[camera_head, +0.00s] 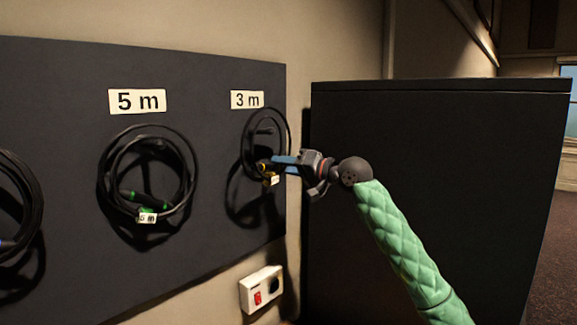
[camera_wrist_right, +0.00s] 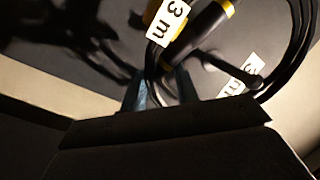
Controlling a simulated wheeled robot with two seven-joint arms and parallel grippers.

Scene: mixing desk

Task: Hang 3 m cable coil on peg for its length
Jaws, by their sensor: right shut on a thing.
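The 3 m cable coil (camera_head: 286,128) is a black ring with yellow-banded connectors and a white tag at its bottom, in front of the dark board under the "3 m" sign (camera_head: 247,99). My right gripper (camera_head: 274,162), on a green-sleeved arm, is shut on the coil's lower part by the tag. The dark peg (camera_head: 265,131) shows inside the ring's outline; I cannot tell whether the coil rests on it. In the right wrist view the tag (camera_wrist_right: 167,22) and peg (camera_wrist_right: 254,82) show close to the fingers. My left gripper is out of view.
A coil with green-marked connectors (camera_head: 187,190) hangs under the "5 m" sign (camera_head: 137,101). Another coil (camera_head: 32,205) with a blue mark is cut off at the left edge. A large dark cabinet (camera_head: 450,130) stands close right of the board. A socket with a red switch (camera_head: 261,291) is below.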

